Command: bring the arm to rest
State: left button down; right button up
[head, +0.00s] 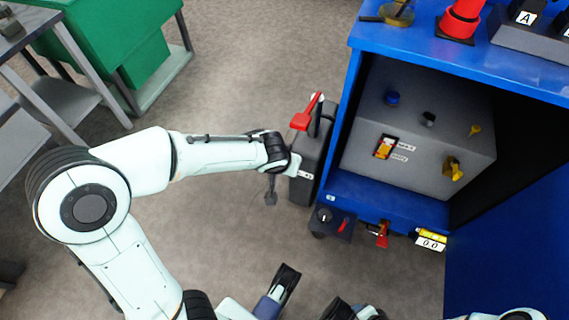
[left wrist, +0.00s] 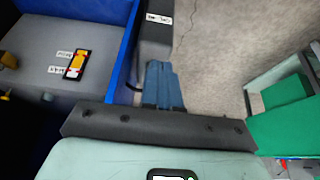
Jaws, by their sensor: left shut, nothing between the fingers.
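My left arm (head: 130,180) comes in from the left of the head view, bent at the elbow, its forearm reaching right to the blue cabinet's left side. My left gripper (head: 270,196) hangs at the wrist, beside a dark grey box (head: 304,190) on that side. In the left wrist view the gripper's blue-grey fingers (left wrist: 162,66) are together and empty, with the labelled box (left wrist: 155,35) just beyond them. I cannot tell whether they touch it. A dark and blue-grey piece at the bottom edge looks like my right gripper (head: 280,286); its jaws are unclear.
The open blue cabinet (head: 395,35) holds a grey panel box (head: 405,125) with knobs and a switch. A red handle (head: 306,113) sticks out at its left side. A green bench (head: 115,45) and a grey table (head: 55,90) stand at left. The floor between is clear.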

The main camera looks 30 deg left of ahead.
dwell(0.4)
pick_arm(q)
jog(key=s+d+f+n+g+h, duration=0.1)
jog(key=s+d+f, duration=0.3)
jog(key=f, duration=0.7)
jog(key=s+d+f+g+h, duration=0.1)
jog(key=s+f+h, duration=0.1)
jog(key=s+f, duration=0.7)
jog(key=s+d+f+n+g+h, duration=0.1)
jog(key=s+d+f, duration=0.2)
jog(key=f, duration=1)
jog(key=s+d+r+g+p, duration=0.1)
jog(key=s+r+p, duration=0.2)
jog(key=r+p, duration=0.6)
jog(key=s+d+r+g+p, duration=0.1)
jog(key=s+d+r+p, duration=0.1)
jog(key=r+p, duration=0.7)
jog(key=shift+s+d+r+m+g+h, duration=0.2)
jog(key=shift+s+m+g+h, duration=0.1)
jog(key=shift+s+g+h, duration=0.1)
pick_arm(e)
jog(key=s+a+r+g, duration=0.1)
jog(key=s+r, duration=0.2)
jog(key=r, duration=0.6)
jog(key=s+a+r+g+y, duration=0.1)
jog(key=s+a+r+g, duration=0.1)
jog(key=r, duration=0.7)
jog(key=shift+s+a+r+n, duration=0.2)
jog(key=shift+s+n, duration=0.2)
jog(key=shift+s, duration=0.4)
